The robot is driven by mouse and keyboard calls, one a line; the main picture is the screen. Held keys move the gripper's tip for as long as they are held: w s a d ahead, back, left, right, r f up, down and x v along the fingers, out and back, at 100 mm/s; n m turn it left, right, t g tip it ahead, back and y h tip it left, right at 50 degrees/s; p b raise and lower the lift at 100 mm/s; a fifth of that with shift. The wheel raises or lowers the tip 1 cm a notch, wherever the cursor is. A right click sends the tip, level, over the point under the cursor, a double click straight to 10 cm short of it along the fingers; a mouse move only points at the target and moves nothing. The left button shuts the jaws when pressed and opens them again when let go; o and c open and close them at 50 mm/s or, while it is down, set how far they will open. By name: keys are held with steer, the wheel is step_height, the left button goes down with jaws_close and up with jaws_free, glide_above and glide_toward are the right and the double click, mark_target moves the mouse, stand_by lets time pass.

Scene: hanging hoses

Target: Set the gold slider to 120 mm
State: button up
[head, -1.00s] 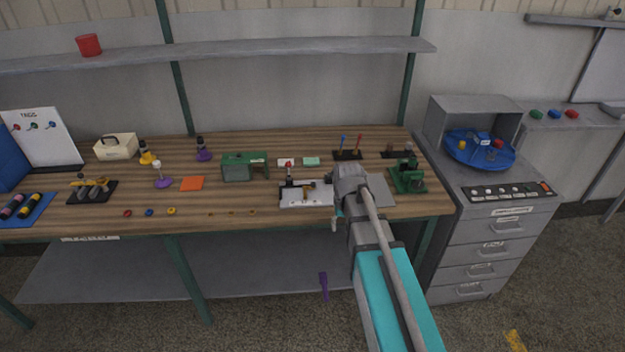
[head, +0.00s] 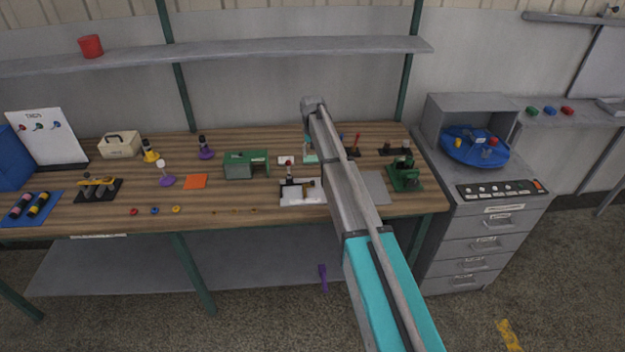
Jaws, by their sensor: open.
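The gold slider (head: 309,187) looks like a small gold-brown block on a pale instrument plate (head: 292,199) at the front of the bench. A dark upright post with a red part stands beside it on the same plate. Any scale marks are too small to read. My gripper (head: 307,143) is raised behind the plate, over the back half of the bench, apart from the slider. It is open and looks empty, though its fingers are tiny here. My arm hides the bench just right of the plate.
A green machine (head: 245,166) stands left of the plate. A grey pad (head: 375,187) and a green press (head: 405,176) are to the right. A rack with red and blue sticks (head: 355,146) is partly behind my arm. Small rings lie along the front left.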

mark_target(313, 181)
steer(key=shift+f, duration=0.15)
step_height(313, 181, down, 14)
steer(key=b, duration=1.4)
steer(key=shift+r, duration=0.25)
stand_by(0.4)
jaws_close()
